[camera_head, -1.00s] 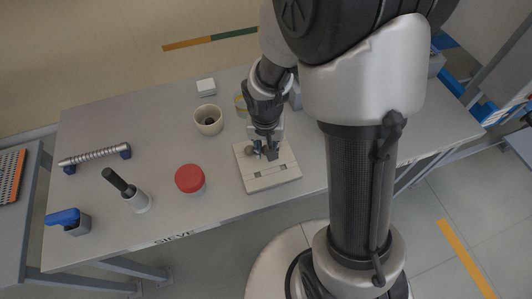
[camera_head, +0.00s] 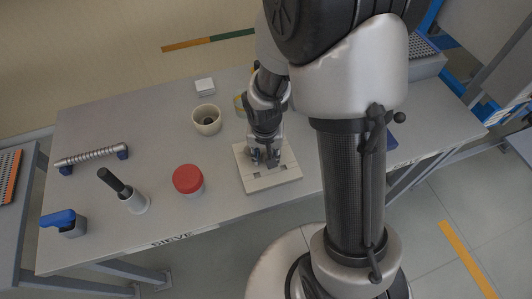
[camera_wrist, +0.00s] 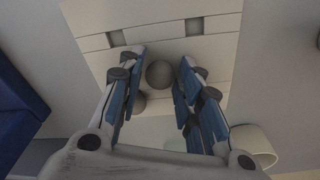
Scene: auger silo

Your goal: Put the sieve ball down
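The grey sieve ball (camera_wrist: 160,74) shows in the wrist view between the two blue-padded fingers of my gripper (camera_wrist: 161,62), with a narrow gap on each side. My gripper is open, and I cannot tell how far the ball lies below the fingertips. A second grey round thing (camera_wrist: 138,103) is partly hidden by the left finger. In the head view, my gripper (camera_head: 264,158) points down low over a pale board (camera_head: 268,181), and its fingers hide most of what is between them. The wrist view shows two dark slots in the board (camera_wrist: 155,50).
A red-lidded jar (camera_head: 188,180), a beige cup (camera_head: 207,119) and a black-handled tool in a white holder (camera_head: 134,199) stand left of the board. A ribbed metal bar (camera_head: 91,157) and a blue-topped item (camera_head: 65,222) lie farther left.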

